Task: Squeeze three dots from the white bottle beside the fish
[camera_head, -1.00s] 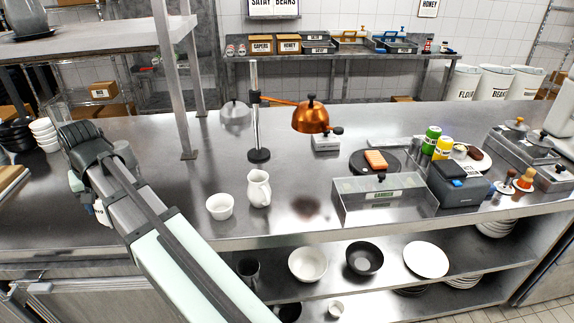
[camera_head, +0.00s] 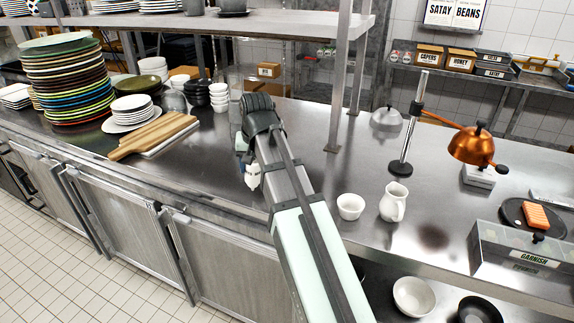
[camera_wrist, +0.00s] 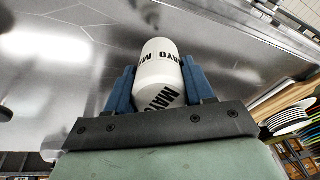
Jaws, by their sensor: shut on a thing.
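My gripper (camera_wrist: 157,68) is shut on a white bottle (camera_wrist: 158,62) lettered MAYO, with a blue finger on either side of it. In the head view the gripper (camera_head: 243,148) hangs over the counter left of the shelf post, and the bottle (camera_head: 253,178) shows partly below my wrist near the front edge. The bottle's tip is hard to make out. An orange block (camera_head: 537,216), possibly the fish, lies on a dark round plate (camera_head: 515,214) at the far right. No white dots are visible beside it.
A wooden board (camera_head: 155,135), small white plates and a tall plate stack (camera_head: 65,80) stand left of my gripper. A white bowl (camera_head: 350,206), a jug (camera_head: 393,202) and a copper lamp (camera_head: 472,146) stand right. A shelf post (camera_head: 345,90) rises behind my arm.

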